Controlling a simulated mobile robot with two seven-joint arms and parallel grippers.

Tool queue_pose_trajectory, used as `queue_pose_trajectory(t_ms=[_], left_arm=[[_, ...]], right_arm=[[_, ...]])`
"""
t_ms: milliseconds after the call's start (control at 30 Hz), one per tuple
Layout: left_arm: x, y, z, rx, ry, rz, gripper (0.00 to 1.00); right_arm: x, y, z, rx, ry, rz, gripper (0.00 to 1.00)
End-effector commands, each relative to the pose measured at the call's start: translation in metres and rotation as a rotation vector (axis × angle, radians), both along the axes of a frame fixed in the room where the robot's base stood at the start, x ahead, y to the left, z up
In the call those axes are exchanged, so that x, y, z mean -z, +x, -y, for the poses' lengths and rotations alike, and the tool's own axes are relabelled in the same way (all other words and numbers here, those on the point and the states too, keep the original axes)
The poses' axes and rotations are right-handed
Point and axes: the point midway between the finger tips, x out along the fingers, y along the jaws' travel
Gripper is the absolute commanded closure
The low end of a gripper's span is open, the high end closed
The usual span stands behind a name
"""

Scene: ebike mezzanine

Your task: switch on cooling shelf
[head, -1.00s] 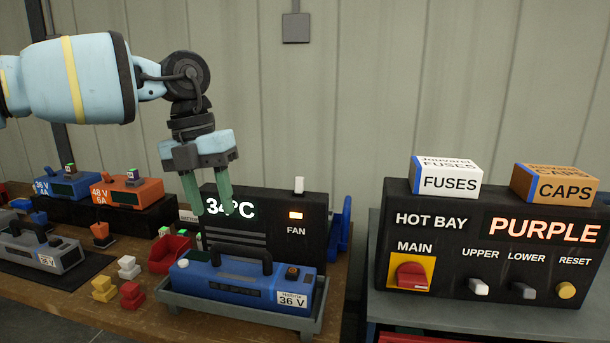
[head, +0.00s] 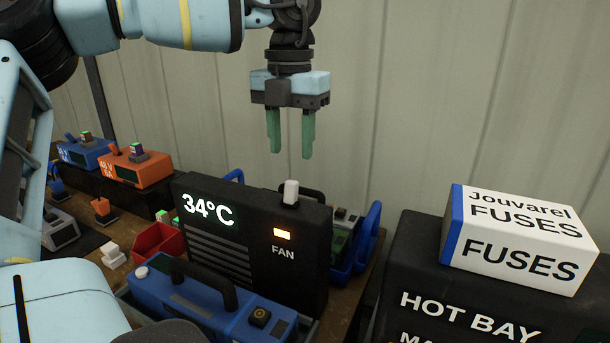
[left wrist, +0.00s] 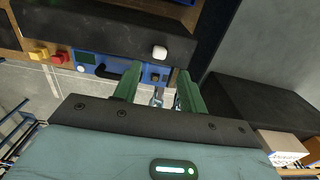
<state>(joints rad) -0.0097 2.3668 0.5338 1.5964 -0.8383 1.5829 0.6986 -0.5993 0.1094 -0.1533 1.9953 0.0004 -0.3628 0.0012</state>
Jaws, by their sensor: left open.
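The black cooling unit (head: 262,228) stands on the bench with a display reading 34°C, vent slats and a lit orange lamp above the word FAN. A white switch (head: 291,192) stands up from its top edge and also shows in the left wrist view (left wrist: 159,52). My left gripper (head: 290,150) is open and empty, fingers pointing down, above the unit near the white switch and apart from it. In the left wrist view its green fingers (left wrist: 155,88) are spread below the switch in the picture. My right gripper is not in view.
A blue battery (head: 205,308) with a black handle lies in front of the unit. The black HOT BAY box (head: 425,270) with a FUSES carton (head: 520,240) on it stands at the right. A red bin (head: 158,243) and chargers (head: 135,168) are at the left.

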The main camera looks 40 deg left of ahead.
Motion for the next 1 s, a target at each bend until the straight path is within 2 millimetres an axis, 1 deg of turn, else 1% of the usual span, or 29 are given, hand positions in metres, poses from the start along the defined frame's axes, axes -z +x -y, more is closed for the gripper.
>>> queue_pose_trajectory(t_ms=[133,233,500,700,833,1000], left_arm=[[0.004,0.000,0.000,0.000,0.000,-0.001,0.58],[0.012,0.000,0.000,0.001,-0.002,-0.002,0.58],[0.052,-0.001,0.000,0.000,-0.003,-0.001,0.58],[0.073,0.000,0.000,-0.001,-0.001,-0.001,0.58],[0.078,0.000,0.000,-0.001,-0.001,0.001,0.58],[0.078,0.000,0.000,-0.001,-0.001,0.001,0.58]], right_arm=[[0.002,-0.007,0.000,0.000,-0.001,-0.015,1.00],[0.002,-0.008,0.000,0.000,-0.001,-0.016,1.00],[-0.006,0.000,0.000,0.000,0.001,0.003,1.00],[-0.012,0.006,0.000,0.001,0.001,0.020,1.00],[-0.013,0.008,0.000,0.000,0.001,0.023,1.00],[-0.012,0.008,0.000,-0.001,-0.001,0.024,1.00]])
